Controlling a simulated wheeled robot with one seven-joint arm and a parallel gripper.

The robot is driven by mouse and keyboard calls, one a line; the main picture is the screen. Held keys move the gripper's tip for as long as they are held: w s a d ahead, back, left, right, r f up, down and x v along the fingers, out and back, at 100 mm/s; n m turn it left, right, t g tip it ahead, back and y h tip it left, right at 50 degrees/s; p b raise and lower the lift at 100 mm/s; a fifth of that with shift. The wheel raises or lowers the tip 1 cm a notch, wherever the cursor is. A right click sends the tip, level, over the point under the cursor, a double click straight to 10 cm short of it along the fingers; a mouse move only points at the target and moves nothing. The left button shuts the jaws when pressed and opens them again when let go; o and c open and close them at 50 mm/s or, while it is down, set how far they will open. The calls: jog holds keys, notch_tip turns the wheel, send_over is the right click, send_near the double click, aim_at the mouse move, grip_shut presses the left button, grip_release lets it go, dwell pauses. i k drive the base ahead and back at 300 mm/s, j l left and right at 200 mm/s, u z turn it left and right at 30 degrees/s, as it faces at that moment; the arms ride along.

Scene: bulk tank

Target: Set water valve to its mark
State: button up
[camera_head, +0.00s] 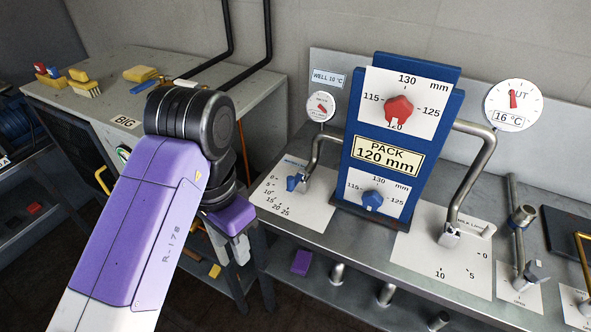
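The water valve (296,182) has a small blue handle at the foot of a bent steel pipe, left of the blue pack board. It sits on a white scale plate (307,213) with numbers from 0 to 25. A small blue label lies behind it, too small to read fully. I cannot make out a separate set mark. My gripper (233,252) hangs left of the plate, over the gap between the two benches, apart from the valve. Its fingers are small and partly hidden by my purple wrist, so their opening is unclear.
The blue pack board (441,86) carries a red knob (398,109) and a blue knob (372,201). Right of it stands the milk loop valve (449,236) with its bent pipe. Gauges hang behind. The left bench (148,73) holds brushes and a yellow sponge.

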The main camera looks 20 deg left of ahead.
aim_at(292, 182)
jog(key=i, duration=0.85)
